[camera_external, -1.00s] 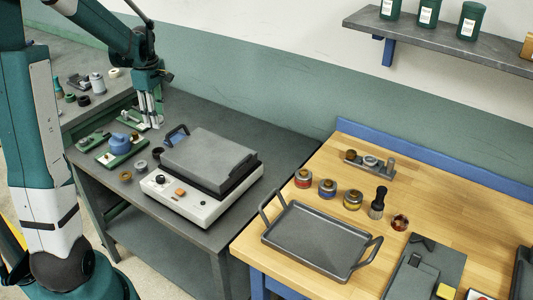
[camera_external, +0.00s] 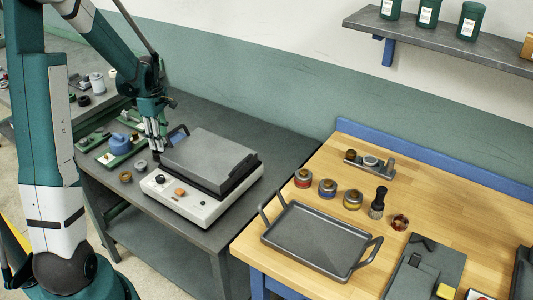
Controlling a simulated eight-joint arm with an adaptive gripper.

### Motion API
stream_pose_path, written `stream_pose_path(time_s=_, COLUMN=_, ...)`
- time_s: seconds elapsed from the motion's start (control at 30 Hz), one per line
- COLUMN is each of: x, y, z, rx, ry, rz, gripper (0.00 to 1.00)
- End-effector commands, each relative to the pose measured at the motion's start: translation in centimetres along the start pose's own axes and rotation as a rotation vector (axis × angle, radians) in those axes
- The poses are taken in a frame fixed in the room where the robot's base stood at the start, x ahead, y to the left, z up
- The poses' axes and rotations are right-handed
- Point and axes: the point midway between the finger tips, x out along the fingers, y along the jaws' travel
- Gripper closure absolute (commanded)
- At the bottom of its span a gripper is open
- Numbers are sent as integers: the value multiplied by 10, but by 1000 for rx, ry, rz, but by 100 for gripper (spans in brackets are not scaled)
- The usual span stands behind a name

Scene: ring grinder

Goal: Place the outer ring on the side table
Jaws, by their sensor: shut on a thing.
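My gripper (camera_external: 159,148) points down over the grey metal table, just left of the grey-lidded machine. Its fingers are close together, shut on a small dark ring mostly hidden by the fingertips; I cannot tell whether it touches the table. A grey ring (camera_external: 141,165) and a brown ring (camera_external: 126,176) lie on the table, apart from and in front of my gripper. I cannot tell from the picture which table is the side table.
The grey-lidded white machine (camera_external: 179,205) stands close to the right of my gripper. A green fixture with a blue part (camera_external: 119,140) is at left. The wooden bench (camera_external: 290,274) holds a tray (camera_external: 312,202) and several jars. The grey table (camera_external: 285,142) is bare at the back right.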

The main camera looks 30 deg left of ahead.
Motion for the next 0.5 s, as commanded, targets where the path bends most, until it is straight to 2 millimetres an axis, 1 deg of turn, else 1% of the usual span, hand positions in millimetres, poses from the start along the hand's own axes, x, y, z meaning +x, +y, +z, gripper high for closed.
stream_pose_path(time_s=0.03, x=10, y=1, z=0, rx=0, ry=0, rz=0, gripper=83)
stream_pose_path(time_s=0.2, x=30, y=0, z=0, rx=0, ry=0, rz=0, gripper=83)
stream_pose_path(time_s=0.33, x=37, y=0, z=0, rx=0, ry=0, rz=0, gripper=83)
stream_pose_path(time_s=0.5, x=37, y=0, z=0, rx=0, ry=0, rz=0, gripper=83)
